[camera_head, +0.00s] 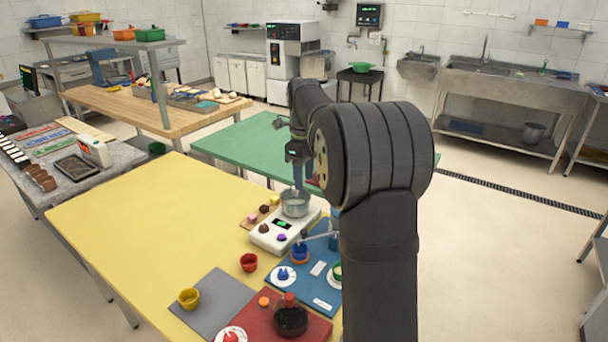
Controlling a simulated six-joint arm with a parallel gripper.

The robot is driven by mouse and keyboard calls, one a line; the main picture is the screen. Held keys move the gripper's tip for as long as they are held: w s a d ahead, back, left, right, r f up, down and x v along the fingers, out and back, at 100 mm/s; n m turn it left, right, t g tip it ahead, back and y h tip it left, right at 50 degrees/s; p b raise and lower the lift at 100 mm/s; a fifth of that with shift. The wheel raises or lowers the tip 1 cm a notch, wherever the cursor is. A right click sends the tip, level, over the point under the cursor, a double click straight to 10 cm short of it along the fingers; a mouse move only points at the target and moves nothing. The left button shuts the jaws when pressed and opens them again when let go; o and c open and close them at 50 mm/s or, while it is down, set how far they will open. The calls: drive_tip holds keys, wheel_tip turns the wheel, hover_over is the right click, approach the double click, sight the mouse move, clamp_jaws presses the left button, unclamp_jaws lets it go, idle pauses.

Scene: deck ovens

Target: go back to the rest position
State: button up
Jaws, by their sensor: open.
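My arm rises at the right front and reaches over toward the green table. My gripper (298,184) points down and is small in the picture. It is just above or behind a metal pot (295,205) on a white scale (283,236); I cannot tell the exact gap. The gripper is open, and I see nothing held in it. My thick arm link hides part of the green table and the right side of the yellow table.
The yellow table (130,220) holds a grey mat (214,303), a red mat (262,325), a blue mat (310,288), a yellow cup (189,298), a red cup (249,262) and a dark jar (290,317). The green table (240,144) behind looks mostly bare. Its left part is clear.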

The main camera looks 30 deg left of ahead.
sight(306, 230)
idle(0.4)
wheel_tip(306, 230, down, 18)
drive_tip(key=shift+r, duration=0.25)
idle(0.3)
wheel_tip(306, 230, up, 18)
wheel_tip(306, 230, down, 18)
drive_tip(key=shift+r, duration=0.25)
drive_tip(key=shift+s+f, duration=0.1)
drive_tip(key=shift+f, duration=0.25)
drive_tip(key=shift+s+d+r+n, duration=0.1)
drive_tip(key=shift+s+d+n, duration=0.35)
drive_tip(key=shift+d+n, duration=0.5)
drive_tip(key=shift+a, duration=0.2)
